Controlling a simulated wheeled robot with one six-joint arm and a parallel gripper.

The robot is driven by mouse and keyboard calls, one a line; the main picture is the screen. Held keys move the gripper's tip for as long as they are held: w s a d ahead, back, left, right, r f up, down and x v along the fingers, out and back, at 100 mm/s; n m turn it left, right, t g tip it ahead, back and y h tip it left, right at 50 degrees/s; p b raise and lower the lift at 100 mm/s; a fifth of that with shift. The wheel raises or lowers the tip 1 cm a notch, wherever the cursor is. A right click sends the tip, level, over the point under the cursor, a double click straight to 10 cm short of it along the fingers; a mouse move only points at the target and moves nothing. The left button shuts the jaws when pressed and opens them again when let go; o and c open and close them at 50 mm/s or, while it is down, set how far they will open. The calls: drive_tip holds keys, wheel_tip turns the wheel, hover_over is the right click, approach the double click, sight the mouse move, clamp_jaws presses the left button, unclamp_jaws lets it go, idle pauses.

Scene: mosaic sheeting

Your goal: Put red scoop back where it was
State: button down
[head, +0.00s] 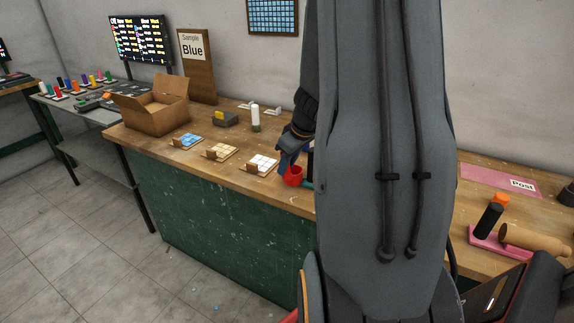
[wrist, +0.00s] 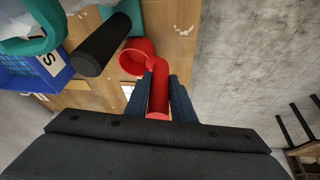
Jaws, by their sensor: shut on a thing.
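The red scoop (wrist: 158,92) is between the two fingers of my gripper (wrist: 160,95) in the wrist view. The fingers are shut on its handle, and its round cup (wrist: 132,58) points away from my gripper. In the head view the red scoop (head: 293,176) shows at the front edge of the wooden table (head: 225,133), just below my gripper (head: 287,160). My own arm hides much of the table to the right of it. I cannot tell whether the scoop touches the table.
Beside the scoop in the wrist view are a black cylinder (wrist: 102,45), a teal object (wrist: 40,35) and a blue bin (wrist: 35,75). Tile samples (head: 262,164) lie left of my gripper in the head view. A cardboard box (head: 152,107) stands farther left.

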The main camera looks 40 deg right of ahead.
drive_tip(key=c, duration=1.5)
unclamp_jaws()
drive_tip(key=shift+r, duration=0.1)
drive_tip(key=b+v, duration=0.2)
drive_tip(key=v, duration=1)
drive_tip(key=s+a+f+g, duration=0.1)
drive_tip(key=s+a+f, duration=0.1)
drive_tip(key=a, duration=0.7)
drive_tip(key=s+a+f+m+g, duration=0.1)
drive_tip(key=s+a+f, duration=0.2)
drive_tip(key=a, duration=0.6)
drive_tip(key=s+a+f+m+g, duration=0.1)
drive_tip(key=s+a+f, duration=0.2)
drive_tip(key=a, duration=0.6)
drive_tip(key=shift+s+a+f, duration=0.2)
drive_tip(key=shift+a+f, duration=0.2)
drive_tip(key=shift+f, duration=0.3)
